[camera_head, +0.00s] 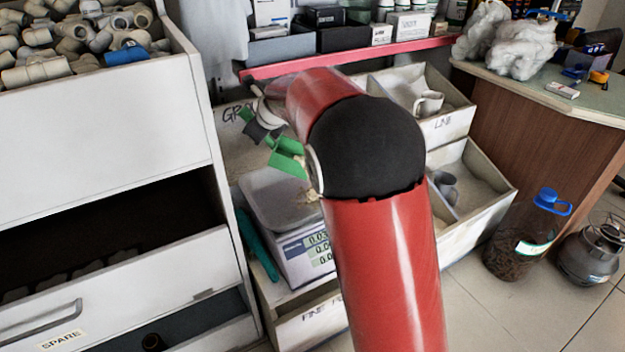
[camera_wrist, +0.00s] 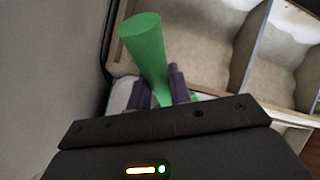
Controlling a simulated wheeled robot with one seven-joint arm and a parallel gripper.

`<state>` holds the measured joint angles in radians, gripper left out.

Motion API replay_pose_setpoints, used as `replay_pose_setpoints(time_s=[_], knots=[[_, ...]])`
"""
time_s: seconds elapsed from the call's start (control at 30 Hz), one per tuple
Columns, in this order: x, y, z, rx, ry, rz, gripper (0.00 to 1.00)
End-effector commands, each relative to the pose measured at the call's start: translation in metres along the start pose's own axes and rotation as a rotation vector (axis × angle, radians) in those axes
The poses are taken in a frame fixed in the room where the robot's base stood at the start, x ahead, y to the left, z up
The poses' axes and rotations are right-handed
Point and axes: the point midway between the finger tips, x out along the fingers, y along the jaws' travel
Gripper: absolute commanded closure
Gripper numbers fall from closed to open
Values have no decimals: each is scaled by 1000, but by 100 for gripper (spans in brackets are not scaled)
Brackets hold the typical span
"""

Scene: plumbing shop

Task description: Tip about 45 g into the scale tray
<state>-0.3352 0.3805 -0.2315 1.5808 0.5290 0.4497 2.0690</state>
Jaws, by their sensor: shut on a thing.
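A green scoop (camera_head: 287,158) is held over the scale, tilted down to the right. In the wrist view it shows as a tapering green shape (camera_wrist: 144,45). My gripper (camera_head: 262,130) is shut on it, with purple fingers (camera_wrist: 160,88) on either side in the wrist view. The scale tray (camera_head: 268,198) is a pale square pan below the scoop. Small beige bits (camera_head: 308,196) show by its right edge under the scoop; I cannot tell whether they are falling or lying there. The scale display (camera_head: 319,241) appears to begin 0.03, partly hidden by my arm.
A teal tool (camera_head: 257,246) lies left of the scale. A grey-white cabinet (camera_head: 100,120) with pipe fittings closes off the left. A blue-capped jar (camera_head: 524,240) stands on the floor right.

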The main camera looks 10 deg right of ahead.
Motion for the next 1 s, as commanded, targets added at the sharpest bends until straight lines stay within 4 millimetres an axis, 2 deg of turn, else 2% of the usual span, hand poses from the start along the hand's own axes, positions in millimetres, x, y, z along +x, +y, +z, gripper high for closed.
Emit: replay_pose_setpoints(time_s=[1.0], knots=[[-10, -7, -2, 37, -55, 9, 100]])
